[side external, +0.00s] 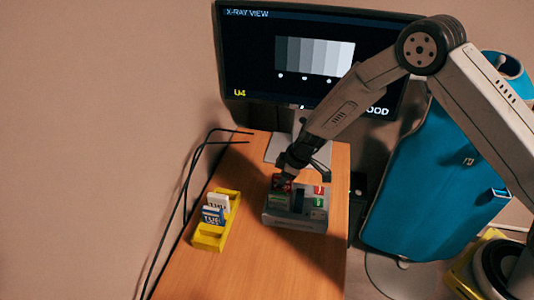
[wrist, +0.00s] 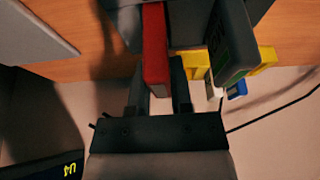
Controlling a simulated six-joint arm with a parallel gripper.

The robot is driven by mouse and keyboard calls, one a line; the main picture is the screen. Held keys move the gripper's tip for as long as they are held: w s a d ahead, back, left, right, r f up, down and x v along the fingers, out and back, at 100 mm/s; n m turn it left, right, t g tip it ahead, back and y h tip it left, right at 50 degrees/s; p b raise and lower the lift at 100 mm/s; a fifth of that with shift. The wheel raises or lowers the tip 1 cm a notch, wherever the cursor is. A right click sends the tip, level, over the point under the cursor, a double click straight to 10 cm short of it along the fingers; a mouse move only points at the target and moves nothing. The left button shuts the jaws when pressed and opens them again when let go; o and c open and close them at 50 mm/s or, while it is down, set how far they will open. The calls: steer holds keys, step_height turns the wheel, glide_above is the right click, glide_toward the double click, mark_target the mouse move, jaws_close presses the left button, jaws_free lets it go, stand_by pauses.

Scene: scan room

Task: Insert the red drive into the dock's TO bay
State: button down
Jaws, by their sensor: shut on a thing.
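My gripper (side external: 287,170) points down at the left back part of the grey dock (side external: 293,222) on the wooden table. It is shut on the red drive (wrist: 155,45), which sits between the two fingers in the wrist view. In the side view the red drive (side external: 282,184) shows just below the fingers, at the dock's top. I cannot tell how deep it sits or whether it is in a bay. The bay names are too small to read.
A yellow rack (side external: 208,240) with white and blue cards (side external: 212,214) stands left of the dock. A monitor (side external: 300,60) stands behind, showing a grey scale and "U4". Black cables (side external: 190,175) run along the left edge. The table front is clear.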

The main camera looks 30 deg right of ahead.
steer(key=shift+f, duration=0.2)
steer(key=shift+c, duration=2.2)
jaws_free()
steer(key=shift+o, duration=0.2)
steer(key=shift+o, duration=0.6)
steer(key=shift+r, duration=0.15)
steer(key=shift+r, duration=3.35)
